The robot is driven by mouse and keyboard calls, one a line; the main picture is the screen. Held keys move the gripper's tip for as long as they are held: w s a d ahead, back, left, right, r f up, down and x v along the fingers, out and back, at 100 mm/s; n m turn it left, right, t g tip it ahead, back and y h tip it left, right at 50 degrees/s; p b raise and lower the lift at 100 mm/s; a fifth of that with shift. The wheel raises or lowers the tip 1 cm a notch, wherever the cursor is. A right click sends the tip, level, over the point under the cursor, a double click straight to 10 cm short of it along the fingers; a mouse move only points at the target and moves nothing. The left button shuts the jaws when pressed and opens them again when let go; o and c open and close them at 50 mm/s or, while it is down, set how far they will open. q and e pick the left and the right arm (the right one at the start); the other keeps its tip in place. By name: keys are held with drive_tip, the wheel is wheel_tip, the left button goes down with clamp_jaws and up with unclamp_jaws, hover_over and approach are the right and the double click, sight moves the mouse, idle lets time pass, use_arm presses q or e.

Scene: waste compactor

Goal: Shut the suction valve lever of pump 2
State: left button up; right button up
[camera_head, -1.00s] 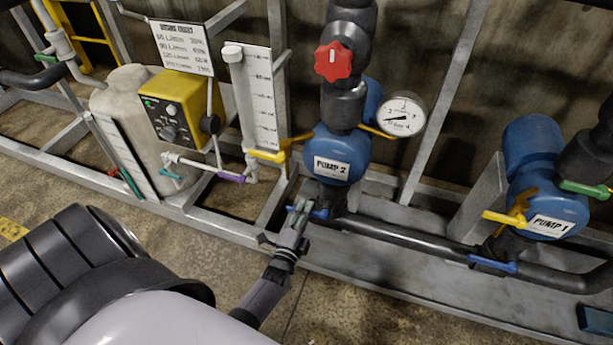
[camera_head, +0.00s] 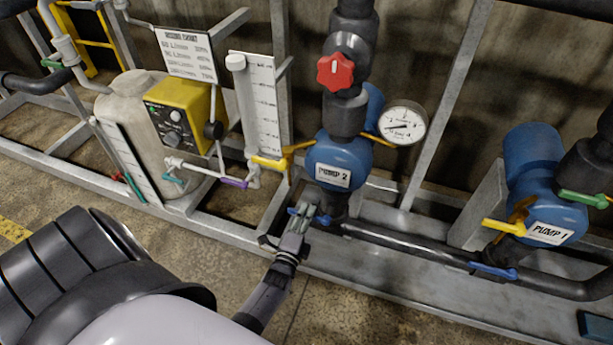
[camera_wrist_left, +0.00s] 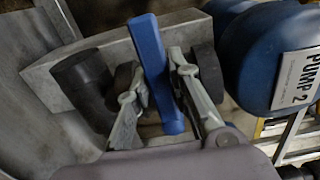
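The suction valve lever of pump 2 (camera_head: 322,219) is the small blue handle low under the blue pump 2 (camera_head: 338,160). In the left wrist view the blue lever (camera_wrist_left: 150,50) runs between the two fingers of my left gripper (camera_wrist_left: 157,68). The fingertips close in against both sides of it, with no clear gap showing. In the head view my left gripper (camera_head: 305,214) sits over the lever, hiding its middle; blue shows on both sides. My right gripper is not in view.
A yellow lever (camera_head: 268,162) and a pressure gauge (camera_head: 402,124) flank pump 2, with a red knob (camera_head: 336,71) above. Pump 1 (camera_head: 545,200) has its own blue lever (camera_head: 493,271) at right. A grey frame rail (camera_head: 400,285) runs along the front.

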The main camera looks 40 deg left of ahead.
use_arm(q)
drive_tip(key=o, duration=0.4)
drive_tip(key=v, duration=0.7)
drive_tip(key=shift+s, duration=0.25)
drive_tip(key=shift+d, duration=0.1)
